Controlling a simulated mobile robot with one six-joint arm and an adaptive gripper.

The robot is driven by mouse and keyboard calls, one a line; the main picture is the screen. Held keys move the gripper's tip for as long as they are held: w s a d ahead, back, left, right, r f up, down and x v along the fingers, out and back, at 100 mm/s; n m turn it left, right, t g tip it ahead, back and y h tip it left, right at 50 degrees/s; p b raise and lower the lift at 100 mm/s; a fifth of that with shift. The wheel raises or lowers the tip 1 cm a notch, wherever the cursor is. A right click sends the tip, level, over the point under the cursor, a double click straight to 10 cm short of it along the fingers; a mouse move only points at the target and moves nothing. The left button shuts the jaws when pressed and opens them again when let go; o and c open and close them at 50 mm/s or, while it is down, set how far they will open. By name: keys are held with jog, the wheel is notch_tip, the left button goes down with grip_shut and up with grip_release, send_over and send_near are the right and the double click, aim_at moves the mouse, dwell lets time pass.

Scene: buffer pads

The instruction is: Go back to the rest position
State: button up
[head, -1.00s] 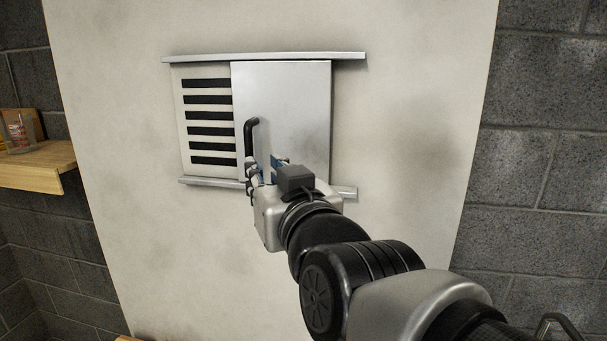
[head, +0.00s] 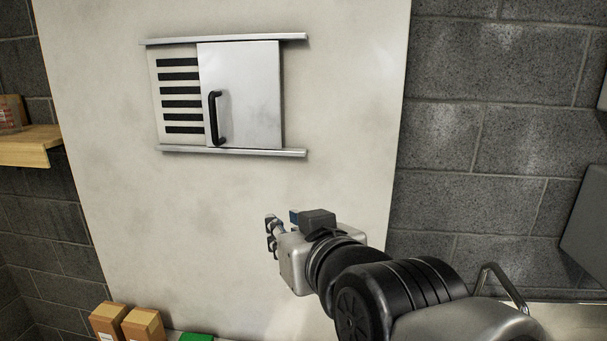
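My gripper (head: 272,232) is in the lower middle of the head view, in front of the pale panel and below the sliding door. It is clear of the door handle. Its fingers are small and seen from behind, so I cannot tell whether they are open or shut. The sliding door (head: 252,90) is a plain metal plate between two rails, with a black handle (head: 217,118) at its left edge. It covers the right part of the opening, and a striped vent (head: 180,90) shows to its left.
The pale panel (head: 120,210) stands against a dark block wall. A wooden shelf (head: 30,148) is at the left. Cardboard boxes (head: 142,324) and a green item (head: 196,337) are at the bottom. A grey panel (head: 588,225) and a metal bar handle (head: 503,283) are at the right.

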jog(key=s+d+f+m+g+h+b, duration=0.1)
jog(key=s+d+f+g+b, duration=0.2)
jog(key=f, duration=0.7)
jog(key=s+d+f+m+g+h+b, duration=0.1)
jog(key=s+d+f+g+h+b, duration=0.1)
jog(key=s+d+f, duration=0.6)
jog(key=s+d+f+m+g+h+b, duration=0.2)
jog(key=s+d+f+g+b, duration=0.2)
jog(key=s+f, duration=0.5)
notch_tip(320, 180, down, 3)
jog(key=shift+s+d+r+b, duration=0.2)
jog(key=shift+s+d+b, duration=0.2)
jog(key=shift+d, duration=0.5)
